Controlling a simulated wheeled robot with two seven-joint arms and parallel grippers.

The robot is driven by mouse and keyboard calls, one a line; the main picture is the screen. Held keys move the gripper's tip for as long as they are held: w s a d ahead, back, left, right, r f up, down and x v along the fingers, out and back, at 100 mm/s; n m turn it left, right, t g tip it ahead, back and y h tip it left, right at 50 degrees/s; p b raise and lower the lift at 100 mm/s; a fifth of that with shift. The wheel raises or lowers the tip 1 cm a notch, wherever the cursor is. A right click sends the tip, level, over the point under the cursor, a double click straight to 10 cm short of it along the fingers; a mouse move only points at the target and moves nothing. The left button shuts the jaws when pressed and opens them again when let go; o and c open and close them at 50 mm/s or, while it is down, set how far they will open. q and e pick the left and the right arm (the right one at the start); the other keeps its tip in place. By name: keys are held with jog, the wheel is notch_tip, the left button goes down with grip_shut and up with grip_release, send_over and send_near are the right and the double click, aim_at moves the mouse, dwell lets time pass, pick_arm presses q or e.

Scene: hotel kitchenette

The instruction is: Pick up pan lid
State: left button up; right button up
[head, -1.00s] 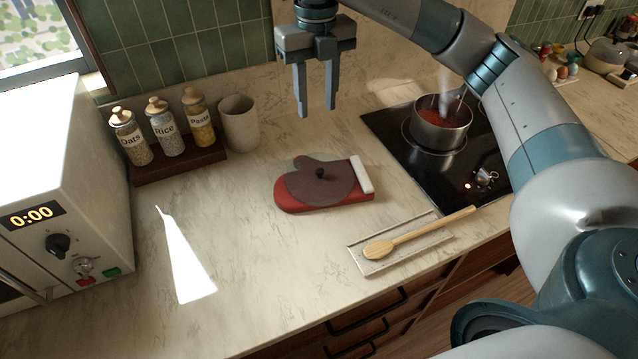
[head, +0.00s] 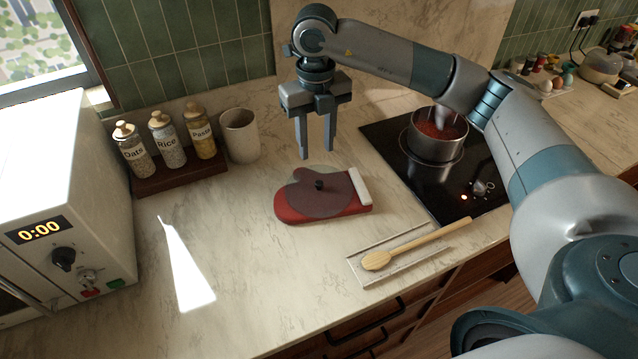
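The pan lid (head: 335,201) is a round, see-through disc with a small dark knob (head: 319,185) at its middle. It lies on a red oven mitt (head: 292,210) with a white cuff on the counter. My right gripper (head: 317,155) points down with its two fingers apart and nothing between them. In the picture its fingertips show just above the lid's far edge; the exact height is hard to tell. My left gripper is not in view.
A steaming pot (head: 437,142) with red contents sits on the black cooktop (head: 395,165). A wooden spoon (head: 418,244) lies on a rest (head: 360,265) in front. Jars on a wooden stand (head: 180,178), a cup (head: 240,136) and a microwave (head: 60,200) are at left. Front-left counter is clear.

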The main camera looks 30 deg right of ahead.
jog(key=p, duration=0.2)
send_over(319, 182)
jog(key=f, duration=0.4)
jog(key=shift+a, duration=0.25)
jog(key=shift+w+f, duration=0.1)
jog(key=shift+f, duration=0.75)
jog(key=shift+d+f+p, duration=0.1)
jog(key=shift+f+p, duration=0.25)
jog(key=shift+p, duration=0.25)
jog(key=shift+d+f+p, duration=0.1)
jog(key=shift+f+p, duration=0.6)
jog(key=shift+f, duration=0.05)
jog(key=shift+s+f+p, duration=0.2)
jog(key=shift+f+p, duration=0.3)
jog(key=shift+f, duration=0.5)
jog(key=shift+w+f, duration=0.1)
jog(key=shift+f, duration=0.35)
